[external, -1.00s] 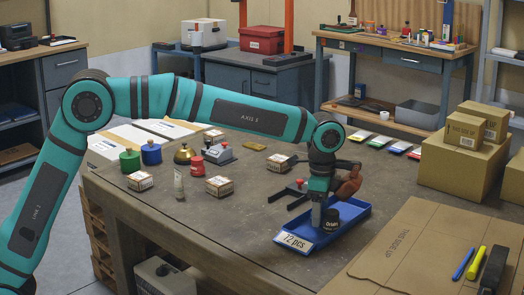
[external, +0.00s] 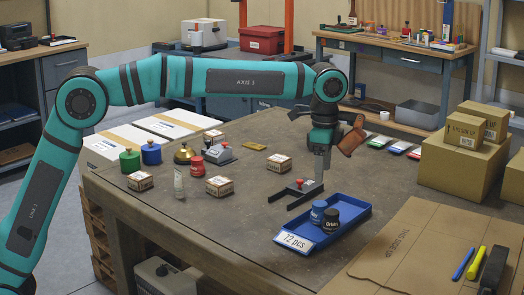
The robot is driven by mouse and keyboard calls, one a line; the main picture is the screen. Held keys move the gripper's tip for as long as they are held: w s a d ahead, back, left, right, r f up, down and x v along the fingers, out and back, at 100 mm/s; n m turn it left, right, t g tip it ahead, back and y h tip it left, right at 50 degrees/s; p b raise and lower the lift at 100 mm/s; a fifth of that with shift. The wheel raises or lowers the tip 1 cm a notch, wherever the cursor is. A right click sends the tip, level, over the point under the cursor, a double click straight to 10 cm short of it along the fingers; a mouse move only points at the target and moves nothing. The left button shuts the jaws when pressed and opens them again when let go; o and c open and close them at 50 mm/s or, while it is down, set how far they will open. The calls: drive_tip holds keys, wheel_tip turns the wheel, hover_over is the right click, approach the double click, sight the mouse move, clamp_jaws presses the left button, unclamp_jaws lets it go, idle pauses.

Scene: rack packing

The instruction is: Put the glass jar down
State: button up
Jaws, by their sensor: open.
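Two small dark jars stand upright side by side in the blue tray (external: 352,212) marked "72 pcs". One is a blue jar (external: 318,212) with a pale label. The other is a black jar (external: 331,221), just to its right and nearer the front. I cannot tell from this view which is the glass jar. My gripper (external: 321,178) points down above and behind the jars, clear of them. It is open and holds nothing; its fingers show nearly edge-on.
A black forked tool with a red knob (external: 298,187) lies behind the tray. Several small boxes, a green pot (external: 130,161) and a red pot (external: 197,166) stand at the left of the table. A cardboard sheet (external: 405,245) lies at the right. The front left tabletop is clear.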

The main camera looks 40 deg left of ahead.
drive_tip(key=shift+r, duration=0.1)
drive_tip(key=s+a+r+n+t+h, duration=0.1)
drive_tip(key=s+a+r+n+t, duration=0.2)
drive_tip(key=a+r, duration=0.5)
drive_tip(key=s+a+r+n+t+h, duration=0.1)
drive_tip(key=s+a+r+t, duration=0.2)
drive_tip(key=a, duration=0.9)
drive_tip(key=s+a+r+n+t+h, duration=0.1)
drive_tip(key=s+a+r+n+t, duration=0.1)
drive_tip(key=s+a+r, duration=0.6)
drive_tip(key=s+a+f+n+t+y, duration=0.1)
drive_tip(key=s+a+n+t+y, duration=0.2)
drive_tip(key=s+a, duration=1.8)
drive_tip(key=s+n+t, duration=0.3)
drive_tip(key=n+t, duration=0.1)
drive_tip(key=t, duration=0.2)
drive_tip(key=shift+f, duration=0.25)
drive_tip(key=shift+w+a, duration=0.1)
idle(2.0)
